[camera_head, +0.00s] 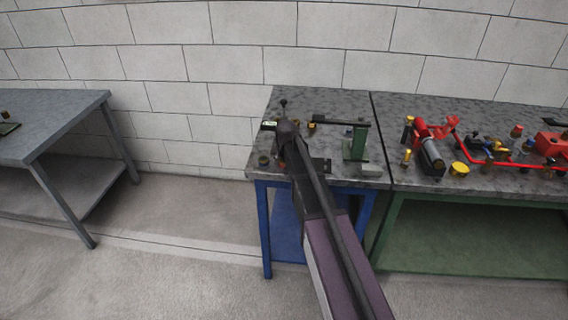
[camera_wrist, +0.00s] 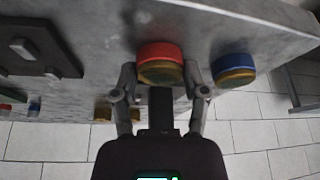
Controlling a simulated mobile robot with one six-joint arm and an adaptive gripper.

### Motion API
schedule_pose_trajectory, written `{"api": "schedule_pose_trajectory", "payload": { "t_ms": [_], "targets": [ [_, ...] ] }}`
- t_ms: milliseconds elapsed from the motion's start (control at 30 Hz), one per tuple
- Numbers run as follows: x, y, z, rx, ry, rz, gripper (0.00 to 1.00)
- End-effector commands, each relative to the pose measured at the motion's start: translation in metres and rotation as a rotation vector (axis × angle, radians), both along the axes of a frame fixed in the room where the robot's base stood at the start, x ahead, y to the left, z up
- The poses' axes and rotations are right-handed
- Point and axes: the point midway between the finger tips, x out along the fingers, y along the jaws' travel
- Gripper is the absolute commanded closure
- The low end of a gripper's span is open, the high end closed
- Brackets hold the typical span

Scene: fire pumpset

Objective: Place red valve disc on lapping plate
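The red valve disc (camera_wrist: 160,55), red on one face with a brass-coloured body, is on the grey bench top in the wrist view. My gripper (camera_wrist: 160,76) has its fingers apart, one on each side of the disc; small gaps seem to show beside it. A dark flat plate (camera_wrist: 62,62) with a grey block on it lies to the left in the wrist view; I cannot tell for sure whether it is the lapping plate.
A blue-and-brass disc (camera_wrist: 233,68) stands just right of the right finger. Brass pieces (camera_wrist: 103,112) lie at lower left. In the head view a green stand (camera_head: 358,140) is right of my arm, and red pipework (camera_head: 470,150) covers the right bench.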

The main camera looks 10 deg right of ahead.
Motion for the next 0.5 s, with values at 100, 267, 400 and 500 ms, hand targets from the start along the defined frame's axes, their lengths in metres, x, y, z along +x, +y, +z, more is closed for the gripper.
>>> {"api": "schedule_pose_trajectory", "payload": {
  "t_ms": [100, 267, 400, 500],
  "targets": [
    [0.0001, 0.0, -0.0002, 0.0, 0.0, 0.0, 1.0],
    [0.0003, 0.0, -0.0001, 0.0, 0.0, 0.0, 1.0],
    [0.0003, 0.0, 0.0005, 0.0, 0.0, 0.0, 1.0],
    [0.0003, 0.0, 0.0023, 0.0, 0.0, 0.0, 1.0]
  ]
}}
